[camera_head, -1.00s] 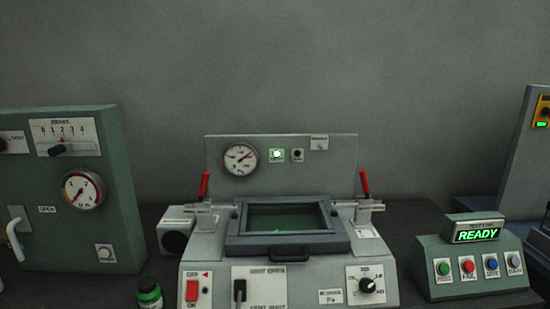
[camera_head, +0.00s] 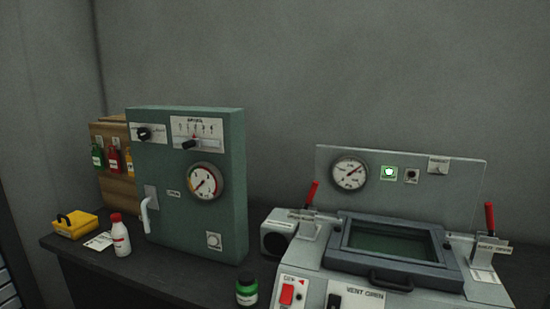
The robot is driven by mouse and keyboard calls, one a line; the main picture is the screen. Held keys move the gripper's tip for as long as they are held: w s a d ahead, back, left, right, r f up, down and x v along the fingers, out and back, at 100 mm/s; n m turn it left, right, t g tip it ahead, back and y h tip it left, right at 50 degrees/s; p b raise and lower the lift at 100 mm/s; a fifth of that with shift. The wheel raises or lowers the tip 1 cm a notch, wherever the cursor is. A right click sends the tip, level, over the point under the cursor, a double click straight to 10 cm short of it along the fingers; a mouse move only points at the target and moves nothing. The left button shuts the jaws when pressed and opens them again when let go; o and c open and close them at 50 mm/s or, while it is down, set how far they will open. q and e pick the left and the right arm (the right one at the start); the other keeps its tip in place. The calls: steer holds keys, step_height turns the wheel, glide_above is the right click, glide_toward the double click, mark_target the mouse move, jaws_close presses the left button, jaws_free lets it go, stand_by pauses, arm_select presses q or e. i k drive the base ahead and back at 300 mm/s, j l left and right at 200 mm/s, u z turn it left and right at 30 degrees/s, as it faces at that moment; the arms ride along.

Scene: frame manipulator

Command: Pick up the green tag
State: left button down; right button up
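A green tag (camera_head: 97,156) hangs on the front of a wooden board or box (camera_head: 118,176) at the left, behind the green cabinet. A red tag (camera_head: 113,158) hangs just right of it, and a yellow tag (camera_head: 129,160) hangs further right, partly hidden by the cabinet. Neither of my grippers shows in the head view.
The green cabinet (camera_head: 222,210) with gauge and lever stands right of the tags. In front lie a yellow box (camera_head: 75,226), a white card (camera_head: 98,241), a white bottle (camera_head: 120,238) and a green jar (camera_head: 247,292). The grey chamber machine (camera_head: 335,290) stands at right.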

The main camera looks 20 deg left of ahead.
mark_target(98, 160)
steer(key=u, duration=1.65)
steer(key=i+j, duration=0.35)
steer(key=i, duration=0.2)
steer(key=i+j, duration=0.3)
steer(key=i, duration=0.25)
